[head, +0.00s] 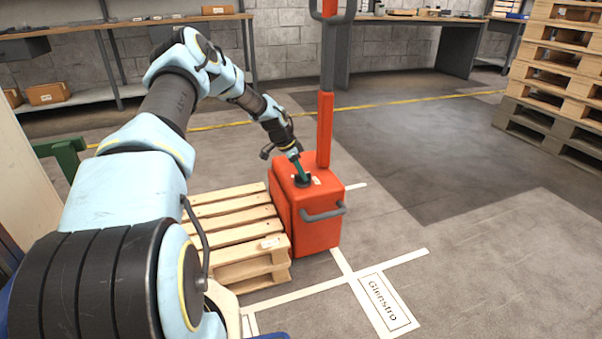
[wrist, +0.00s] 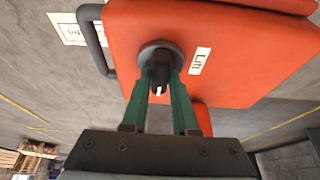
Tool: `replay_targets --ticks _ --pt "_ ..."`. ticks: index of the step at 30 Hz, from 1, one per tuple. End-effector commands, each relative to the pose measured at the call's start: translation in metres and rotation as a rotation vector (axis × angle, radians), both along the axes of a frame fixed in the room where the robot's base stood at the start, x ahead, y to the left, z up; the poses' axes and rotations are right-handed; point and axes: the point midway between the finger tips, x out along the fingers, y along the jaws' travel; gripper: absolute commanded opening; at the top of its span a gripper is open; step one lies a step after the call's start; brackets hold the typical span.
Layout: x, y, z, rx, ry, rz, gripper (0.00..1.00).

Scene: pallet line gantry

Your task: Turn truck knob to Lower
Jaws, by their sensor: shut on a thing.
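The orange-red truck (head: 318,225) stands on the floor with its mast rising behind. On its top is a black knob (head: 302,182), also in the wrist view (wrist: 160,66), on a round dark base. The knob's white mark points toward the bottom of the wrist view. A white label reading "Lift" (wrist: 200,61) sits to the right of the knob there. No label reading "Lower" shows. My gripper (head: 300,170) reaches down onto the knob. In the wrist view its green fingers (wrist: 160,85) stand on both sides of the knob, shut on it.
A wooden pallet (head: 235,212) lies directly left of the truck. A grey handle (head: 323,214) juts from the truck's front. White floor lines and a "Glenstro" floor label (head: 384,301) lie in front. Stacked pallets (head: 560,75) stand far right. Floor to the right is clear.

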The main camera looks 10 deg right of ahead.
Motion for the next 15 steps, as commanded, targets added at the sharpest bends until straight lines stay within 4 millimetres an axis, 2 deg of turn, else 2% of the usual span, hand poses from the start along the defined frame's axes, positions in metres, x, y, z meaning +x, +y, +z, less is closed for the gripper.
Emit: replay_targets --ticks 1,2,3,10,15 --pt "0.0001 0.0012 -0.0009 0.002 0.0 -0.001 0.0" --pt "0.0001 0.0012 -0.001 0.002 0.0 -0.001 0.28" --pt "0.0001 0.0012 -0.001 0.002 0.0 -0.001 0.33" --pt "-0.0001 0.0006 -0.0006 0.001 0.0 0.0 0.57" --pt "0.0 0.0004 -0.0004 0.001 0.0 0.0 0.57"
